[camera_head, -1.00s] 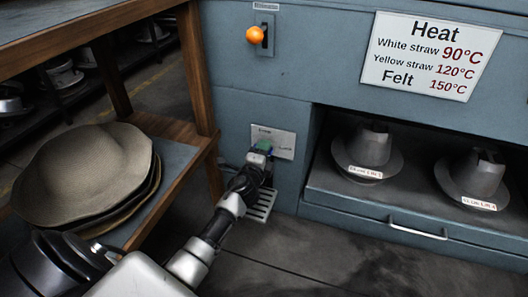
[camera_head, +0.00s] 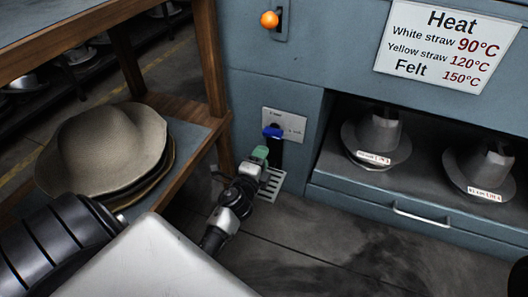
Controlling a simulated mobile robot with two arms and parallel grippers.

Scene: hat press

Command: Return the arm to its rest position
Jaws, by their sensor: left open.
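My left arm comes in from the lower left. Its gripper (camera_head: 259,156) is low in front of the blue-grey press cabinet, just below a small blue knob (camera_head: 272,132) on a metal plate (camera_head: 292,125). The gripper is open and stands apart from the knob, with nothing seen in it. A small green part shows at its tip. My right gripper is not in view; a dark shape at the lower right edge is too cut off to tell.
A wooden shelf (camera_head: 216,124) with a stack of felt hats (camera_head: 105,150) stands close on the left. Two metal hat moulds (camera_head: 378,138) sit in the cabinet's open bay. A drawer handle (camera_head: 421,214) juts out below. An orange knob (camera_head: 269,19) is above. The floor in front is clear.

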